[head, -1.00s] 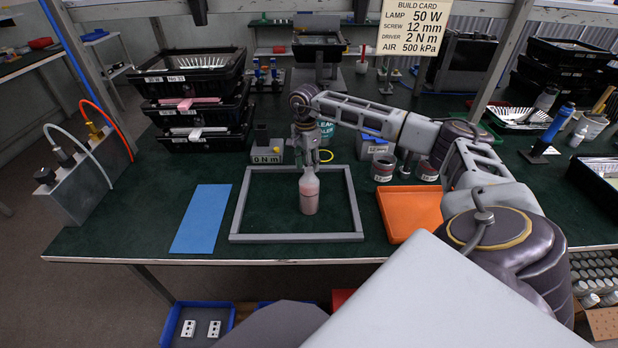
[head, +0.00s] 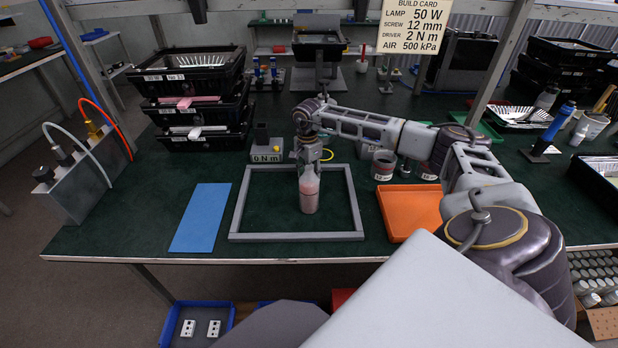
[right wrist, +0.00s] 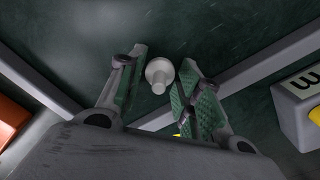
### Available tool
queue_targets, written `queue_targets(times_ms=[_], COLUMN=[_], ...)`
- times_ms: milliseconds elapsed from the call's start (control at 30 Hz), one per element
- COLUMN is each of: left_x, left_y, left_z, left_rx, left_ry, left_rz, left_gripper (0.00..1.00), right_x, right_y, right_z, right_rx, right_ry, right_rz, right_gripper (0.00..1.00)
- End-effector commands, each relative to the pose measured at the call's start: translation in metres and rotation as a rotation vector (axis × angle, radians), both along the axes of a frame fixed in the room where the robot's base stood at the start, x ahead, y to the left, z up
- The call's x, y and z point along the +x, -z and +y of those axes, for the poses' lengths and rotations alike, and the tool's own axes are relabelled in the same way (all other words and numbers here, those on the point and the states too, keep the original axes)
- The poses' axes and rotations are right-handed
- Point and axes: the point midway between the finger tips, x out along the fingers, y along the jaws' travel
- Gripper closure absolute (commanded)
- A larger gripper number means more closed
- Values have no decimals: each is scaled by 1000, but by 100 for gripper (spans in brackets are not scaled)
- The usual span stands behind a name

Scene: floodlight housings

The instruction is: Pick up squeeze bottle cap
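The squeeze bottle (head: 309,197) stands upright inside the grey frame on the green table, pale with pinkish contents. Its pale cap (right wrist: 159,72) shows in the right wrist view as a round piece with a narrow nozzle. My right gripper (head: 308,164) points down over the top of the bottle and hides part of it in the head view. In the right wrist view my right gripper (right wrist: 160,68) is open, with one finger on each side of the cap and visible gaps. My left gripper is not in view.
The grey rectangular frame (head: 297,237) surrounds the bottle. A blue mat (head: 201,218) lies left of it and an orange tray (head: 410,212) right. A grey box marked 0 N m (head: 266,152) and cans (head: 383,166) stand behind. Black trays (head: 197,82) are stacked back left.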

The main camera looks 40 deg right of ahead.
Motion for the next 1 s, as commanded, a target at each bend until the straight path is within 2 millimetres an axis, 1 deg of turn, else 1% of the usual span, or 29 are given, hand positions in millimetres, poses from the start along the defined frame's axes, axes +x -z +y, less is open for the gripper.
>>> queue_targets(times_ms=[133,167,200,300,367,400,600,767,900,1000], left_x=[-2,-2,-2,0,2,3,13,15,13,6], left_y=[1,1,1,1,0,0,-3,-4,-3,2], left_z=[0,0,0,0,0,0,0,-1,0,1], left_rx=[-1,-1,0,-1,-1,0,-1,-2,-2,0], left_ry=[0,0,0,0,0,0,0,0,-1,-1], left_rz=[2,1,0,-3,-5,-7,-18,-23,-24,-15], left_gripper=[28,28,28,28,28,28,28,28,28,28], right_x=[0,0,0,0,0,0,0,0,1,1], right_y=[0,0,0,0,0,0,-1,-5,-17,-29], right_z=[0,0,0,0,0,0,0,0,0,0], right_rx=[0,0,0,0,0,0,0,0,0,0], right_ry=[0,0,0,0,0,0,0,0,0,0], right_rz=[0,0,0,0,0,0,0,-1,-3,-3], right_gripper=[65,68,73,83,84,86,86,86,86,86])
